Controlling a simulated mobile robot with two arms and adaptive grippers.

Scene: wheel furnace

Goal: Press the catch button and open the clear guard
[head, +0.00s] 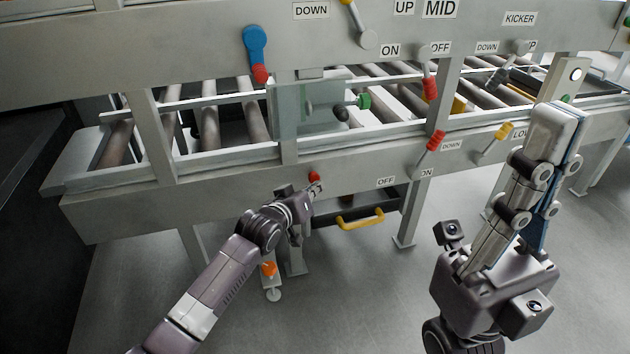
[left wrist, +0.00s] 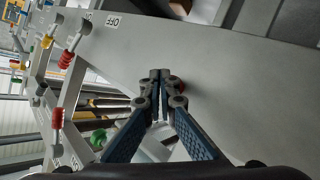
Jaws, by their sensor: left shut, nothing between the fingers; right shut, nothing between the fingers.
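A small red button (head: 314,177) sits on the grey lower rail, below the clear guard. The clear guard (head: 318,122) is a see-through panel over the rollers, with a green knob (head: 364,101) and a dark knob at its right; it looks closed. My left gripper (head: 316,189) is shut and empty, its fingertips just below the button. In the left wrist view the shut fingertips (left wrist: 160,75) hide most of the red button (left wrist: 181,85); I cannot tell whether they touch it. My right gripper (head: 562,112) is shut and empty, raised at the right, away from the guard.
A blue lever with a red end (head: 255,55) hangs left of the guard. Red-handled levers (head: 430,88) and a yellow-handled lever (head: 495,145) stick out at the right. A drawer with a yellow handle (head: 360,220) is below the rail. The floor in front is open.

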